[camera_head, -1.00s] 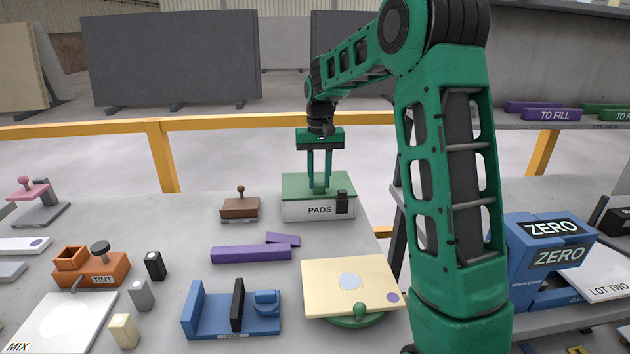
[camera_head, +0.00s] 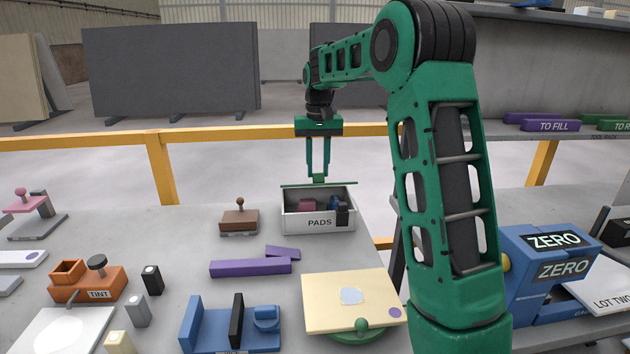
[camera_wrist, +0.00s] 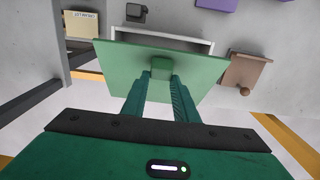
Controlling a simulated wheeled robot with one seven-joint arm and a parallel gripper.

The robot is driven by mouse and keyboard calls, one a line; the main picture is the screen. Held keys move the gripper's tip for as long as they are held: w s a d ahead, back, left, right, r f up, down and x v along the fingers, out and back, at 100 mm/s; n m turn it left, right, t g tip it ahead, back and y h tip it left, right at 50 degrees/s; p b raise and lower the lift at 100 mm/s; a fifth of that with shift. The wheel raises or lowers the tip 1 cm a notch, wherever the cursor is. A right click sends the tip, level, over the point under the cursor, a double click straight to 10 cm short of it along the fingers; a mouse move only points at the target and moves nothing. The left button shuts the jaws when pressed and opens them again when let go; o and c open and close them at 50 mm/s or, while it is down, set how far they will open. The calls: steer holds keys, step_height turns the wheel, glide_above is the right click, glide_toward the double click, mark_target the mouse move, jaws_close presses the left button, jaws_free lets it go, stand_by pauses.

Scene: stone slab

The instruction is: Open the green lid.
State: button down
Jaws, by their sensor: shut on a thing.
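The green lid (camera_head: 300,185) is raised at the back of the white box labelled PADS (camera_head: 318,222), seen nearly edge-on in the head view. The box is open at the front, with pinkish and dark blue things inside. My gripper (camera_head: 319,177) is shut on the lid's small green knob, above the back of the box. In the wrist view the lid (camera_wrist: 125,75) fills the middle, with the knob (camera_wrist: 161,68) between my fingertips. The lid hides much of the box there.
A brown block with a knob (camera_head: 239,221) stands left of the box. Purple bars (camera_head: 250,267) lie in front. A cream board (camera_head: 330,308) sits on a green turntable nearer me. A yellow rail (camera_head: 230,133) runs behind the slab.

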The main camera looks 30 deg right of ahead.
steer(key=w+d+r, duration=0.2)
steer(key=w+r, duration=0.1)
steer(key=w, duration=0.4)
steer(key=shift+w+d, duration=0.25)
steer(key=shift+w, duration=0.1)
steer(key=shift+r, duration=0.1)
steer(key=c, duration=1.4)
jaws_free()
steer(key=shift+w, duration=0.1)
steer(key=shift+d, duration=0.15)
steer(key=shift+r, duration=0.1)
